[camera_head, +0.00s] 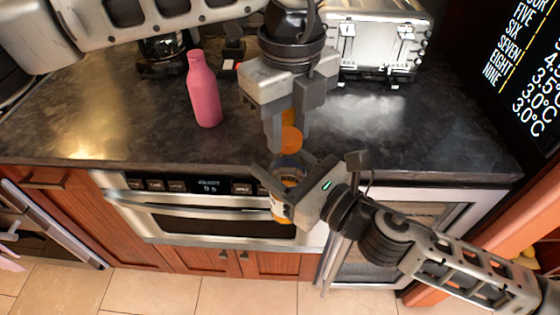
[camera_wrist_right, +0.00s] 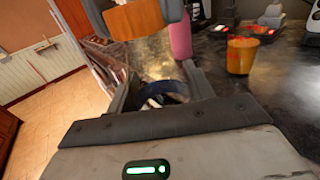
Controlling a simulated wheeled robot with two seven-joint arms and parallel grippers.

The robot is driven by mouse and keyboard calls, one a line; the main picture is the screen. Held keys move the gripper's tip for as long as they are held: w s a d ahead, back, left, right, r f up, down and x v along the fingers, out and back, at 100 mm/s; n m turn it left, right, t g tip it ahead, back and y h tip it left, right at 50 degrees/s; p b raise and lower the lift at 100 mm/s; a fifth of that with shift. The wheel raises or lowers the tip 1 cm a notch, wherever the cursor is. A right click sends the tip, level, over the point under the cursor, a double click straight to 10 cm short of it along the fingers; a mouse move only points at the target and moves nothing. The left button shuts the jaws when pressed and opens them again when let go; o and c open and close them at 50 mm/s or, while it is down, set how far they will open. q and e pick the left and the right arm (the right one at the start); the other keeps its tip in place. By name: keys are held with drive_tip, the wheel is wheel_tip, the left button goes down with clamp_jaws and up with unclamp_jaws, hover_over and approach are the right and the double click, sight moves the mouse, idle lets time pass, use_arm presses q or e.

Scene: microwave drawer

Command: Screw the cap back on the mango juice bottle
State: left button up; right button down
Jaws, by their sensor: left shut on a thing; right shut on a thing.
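The mango juice bottle (camera_head: 282,207), with a label and orange contents, is in my right gripper (camera_head: 290,192), in front of the counter edge. In the right wrist view its dark round top (camera_wrist_right: 160,95) shows between the fingers. My left gripper (camera_head: 288,140) points down above it, shut on the orange cap (camera_head: 291,140). The cap also shows at the top of the right wrist view (camera_wrist_right: 135,19), apart from the bottle. The fingers hide part of the cap and much of the bottle.
A pink bottle (camera_head: 204,92) stands on the dark counter (camera_head: 120,125). An orange cup-like container (camera_wrist_right: 241,56) stands on the counter in the right wrist view. A silver toaster (camera_head: 378,48) is at the back. A drawer microwave (camera_head: 200,212) sits below the counter edge.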

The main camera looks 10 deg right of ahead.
use_arm(q)
drive_tip(key=m, duration=0.7)
drive_tip(key=shift+m, duration=0.3)
drive_tip(key=m, duration=1.9)
drive_tip(key=shift+m, duration=0.4)
drive_tip(key=m, duration=1.2)
drive_tip(key=shift+f+m, duration=0.1)
drive_tip(key=shift+m, duration=0.2)
drive_tip(key=m, duration=1.2)
drive_tip(key=o, duration=1.2)
drive_tip(key=shift+c, duration=0.2)
